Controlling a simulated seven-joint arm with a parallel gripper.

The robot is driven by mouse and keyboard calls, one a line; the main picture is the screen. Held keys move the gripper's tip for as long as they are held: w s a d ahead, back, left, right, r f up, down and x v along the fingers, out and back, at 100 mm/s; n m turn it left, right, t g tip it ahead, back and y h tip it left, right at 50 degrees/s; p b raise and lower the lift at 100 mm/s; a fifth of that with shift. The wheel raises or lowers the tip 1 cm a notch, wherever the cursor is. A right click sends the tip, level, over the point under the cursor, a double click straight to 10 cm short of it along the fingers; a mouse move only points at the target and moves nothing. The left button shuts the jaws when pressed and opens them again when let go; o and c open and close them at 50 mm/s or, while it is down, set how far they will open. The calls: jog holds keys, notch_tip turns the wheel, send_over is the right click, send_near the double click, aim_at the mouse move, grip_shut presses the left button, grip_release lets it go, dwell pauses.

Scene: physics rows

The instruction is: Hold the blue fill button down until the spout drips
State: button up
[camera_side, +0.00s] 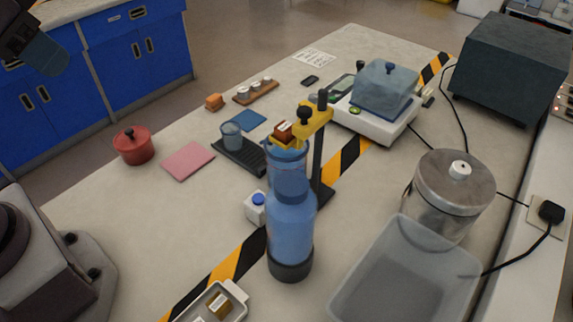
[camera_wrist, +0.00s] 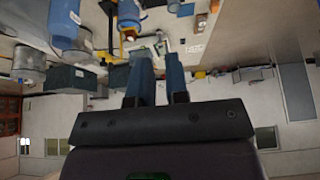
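A small white box with a blue button (camera_side: 258,199) on top stands on the table, left of a tall blue bottle (camera_side: 290,228). A clear bluish beaker (camera_side: 231,136) stands on a black slotted tray (camera_side: 243,156) behind it. A yellow arm (camera_side: 313,119) on a black post reaches over the bottle. I cannot make out the spout or any drip. My gripper shows partly at the top left of the side view, high and far from the button. In the wrist view my gripper (camera_wrist: 160,72) has its two blue fingers apart with nothing between them.
A red pot (camera_side: 134,146), a pink cloth (camera_side: 188,161) and a wooden block with weights lie left and back. A scale (camera_side: 374,122) stands behind the post. A steel canister (camera_side: 450,195) and a clear bin (camera_side: 405,275) crowd the right.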

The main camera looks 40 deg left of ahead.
grip_shut()
dwell(1.4)
jog(key=w+d+f+m+h, duration=0.1)
jog(key=w+d+f+m, duration=0.25)
jog(key=f, duration=0.35)
jog(key=w+d+f+m+g, duration=0.1)
jog(key=w+d+f+m, duration=0.25)
jog(key=d+f, duration=0.2)
jog(key=w+d+f+m+h, duration=0.1)
jog(key=w+d+f+m, duration=0.3)
jog(key=f, duration=0.3)
jog(key=w+d+m+t+h, duration=0.1)
jog(key=w+d+m+t, duration=0.2)
jog(key=w, duration=0.3)
jog(key=shift+w+r+t+h, duration=0.25)
jog(key=shift+r+t+h, duration=0.15)
jog(key=shift+r, duration=0.05)
